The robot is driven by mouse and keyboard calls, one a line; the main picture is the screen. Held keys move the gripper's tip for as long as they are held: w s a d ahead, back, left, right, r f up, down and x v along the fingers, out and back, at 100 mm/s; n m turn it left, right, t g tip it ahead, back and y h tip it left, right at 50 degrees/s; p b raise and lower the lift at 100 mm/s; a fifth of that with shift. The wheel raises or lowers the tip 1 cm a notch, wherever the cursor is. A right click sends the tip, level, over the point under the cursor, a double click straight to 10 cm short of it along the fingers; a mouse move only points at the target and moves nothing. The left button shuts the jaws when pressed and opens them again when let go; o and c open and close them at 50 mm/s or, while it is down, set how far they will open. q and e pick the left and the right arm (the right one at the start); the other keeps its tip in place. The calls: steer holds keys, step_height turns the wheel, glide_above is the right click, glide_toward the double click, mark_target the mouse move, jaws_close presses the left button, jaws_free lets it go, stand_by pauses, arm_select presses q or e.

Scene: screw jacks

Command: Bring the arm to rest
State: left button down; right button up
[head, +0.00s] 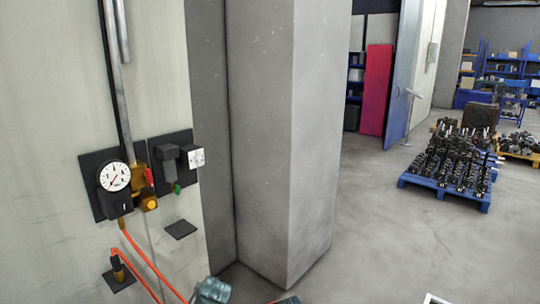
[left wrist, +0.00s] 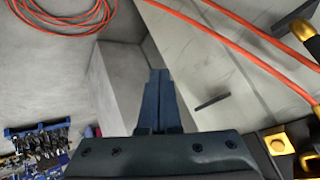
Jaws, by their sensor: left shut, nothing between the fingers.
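My left gripper (left wrist: 160,74) shows in the left wrist view. Its two dark fingers are together, with nothing between them. The fingers are in front of the grey pillar (left wrist: 120,75) and touch nothing that I can see. The head view does not clearly show either gripper. A teal part at its bottom edge is cut off, and I cannot tell what it is. My right gripper is in neither view.
A wall with a pressure gauge (head: 114,177), a brass valve (head: 149,202) and orange hoses (head: 140,255) stands at left. A concrete pillar (head: 285,140) is beside it. A blue pallet (head: 445,193) of dark jacks stands on the right; the floor (head: 385,250) before it is clear.

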arm_select(q)
steer(key=s+d+f+m+g+h, duration=0.1)
steer(key=s+d+f+g, duration=0.2)
steer(key=s+d, duration=0.3)
steer(key=s+d+f+m+g+h, duration=0.1)
steer(key=s+d+f+g, duration=0.2)
steer(key=s, duration=1.1)
steer(key=d+g, duration=0.2)
steer(key=d, duration=0.2)
steer(key=shift+f+m, duration=0.15)
steer(key=shift+m, duration=0.15)
